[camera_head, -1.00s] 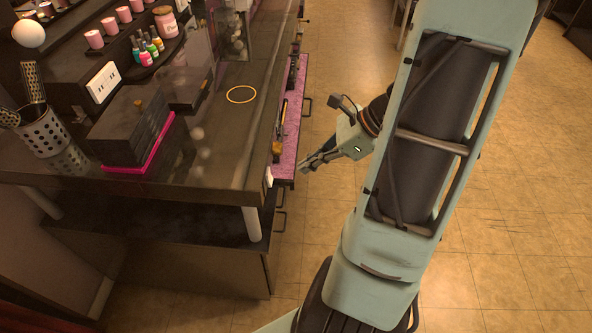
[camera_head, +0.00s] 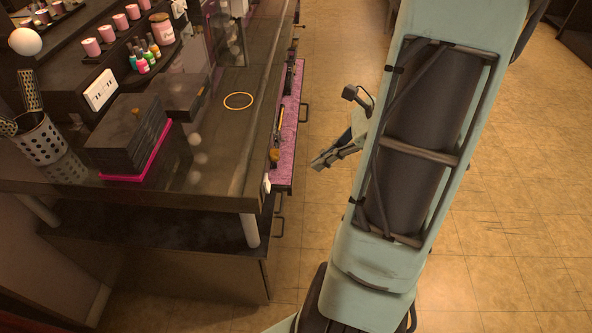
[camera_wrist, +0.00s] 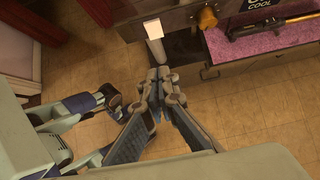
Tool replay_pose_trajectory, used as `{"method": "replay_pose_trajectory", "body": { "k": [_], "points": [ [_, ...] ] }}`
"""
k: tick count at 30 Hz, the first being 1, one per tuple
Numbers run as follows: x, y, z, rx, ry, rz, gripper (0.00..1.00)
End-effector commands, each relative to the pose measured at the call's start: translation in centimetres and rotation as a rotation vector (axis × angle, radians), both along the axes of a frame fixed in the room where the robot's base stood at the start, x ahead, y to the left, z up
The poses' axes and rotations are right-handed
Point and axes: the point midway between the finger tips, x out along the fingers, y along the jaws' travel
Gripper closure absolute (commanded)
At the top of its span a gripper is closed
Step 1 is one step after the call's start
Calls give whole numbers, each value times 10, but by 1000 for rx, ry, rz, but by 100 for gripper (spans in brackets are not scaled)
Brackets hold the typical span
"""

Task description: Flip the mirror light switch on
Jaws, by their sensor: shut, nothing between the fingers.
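A small white box (camera_head: 266,184), which looks like the light switch, is on the near right corner of the dark vanity table (camera_head: 215,190). In the wrist view a white block (camera_wrist: 152,28) shows at the table edge above a white post, seemingly the same box; its lever position is too small to tell. My gripper (camera_head: 316,166) is shut and empty, over the floor to the right of the open drawer, apart from the box. In the wrist view its fingertips (camera_wrist: 161,74) point toward the table edge, below the white block. No mirror glass is clearly visible.
An open drawer with a purple lining (camera_head: 287,140) sticks out between table and gripper, holding tools. A white round bulb (camera_head: 25,41), a dotted cup (camera_head: 36,138), dark stacked boxes (camera_head: 128,135) and a white outlet (camera_head: 101,90) are at left. The tiled floor at right is clear.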

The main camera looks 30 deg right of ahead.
Motion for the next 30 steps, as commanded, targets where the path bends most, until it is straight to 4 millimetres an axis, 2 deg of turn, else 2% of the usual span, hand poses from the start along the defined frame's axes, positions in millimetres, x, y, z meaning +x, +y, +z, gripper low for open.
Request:
{"method": "replay_pose_trajectory", "body": {
  "k": [19, 23, 30],
  "points": [
    [0, 2, -12, -22, 14, 1, 100],
    [6, 12, -27, -19, 16, 3, 100],
    [23, 39, -68, -19, 16, 3, 100]
  ]
}}
